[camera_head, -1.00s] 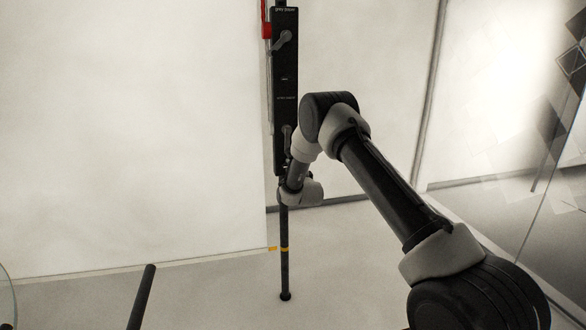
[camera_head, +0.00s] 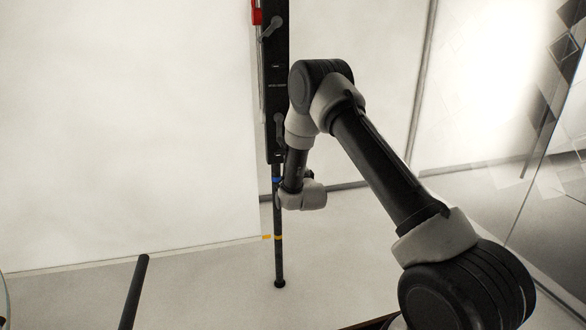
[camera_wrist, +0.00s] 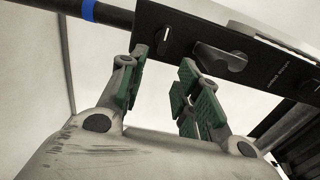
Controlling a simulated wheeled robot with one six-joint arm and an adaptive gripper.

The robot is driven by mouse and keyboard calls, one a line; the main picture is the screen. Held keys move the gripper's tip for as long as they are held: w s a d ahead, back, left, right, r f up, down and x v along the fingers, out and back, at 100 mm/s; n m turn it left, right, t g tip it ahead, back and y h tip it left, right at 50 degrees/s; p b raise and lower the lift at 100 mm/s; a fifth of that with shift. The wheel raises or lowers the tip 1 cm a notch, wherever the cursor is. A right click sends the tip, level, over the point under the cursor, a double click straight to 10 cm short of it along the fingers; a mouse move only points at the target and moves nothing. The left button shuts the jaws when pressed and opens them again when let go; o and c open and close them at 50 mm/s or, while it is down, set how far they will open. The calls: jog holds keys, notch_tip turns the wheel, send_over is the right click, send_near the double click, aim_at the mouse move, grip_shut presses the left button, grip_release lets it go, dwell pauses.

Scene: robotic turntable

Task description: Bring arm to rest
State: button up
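My gripper (camera_wrist: 165,58) shows in the wrist view with its two green-padded fingers apart and nothing between the pads. Behind the fingers lies a long black panel (camera_wrist: 178,28) with a lever handle (camera_wrist: 220,58); whether the fingers touch it cannot be told. In the head view my arm (camera_head: 375,165) is bent, its elbow high and its wrist hanging down just right of the pole. The gripper itself is hidden or too small to make out there. The black panel (camera_head: 275,88) stands upright in that view, with an upper lever (camera_head: 271,27) and a lower lever (camera_head: 279,130).
A black pole (camera_head: 279,215) with blue and yellow bands runs from the panel down to the floor. A red part (camera_head: 256,14) sits at its upper left. A dark rod (camera_head: 134,290) rises at lower left. Glass (camera_head: 545,130) stands at right.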

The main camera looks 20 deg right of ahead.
jog(key=shift+s, duration=1.2)
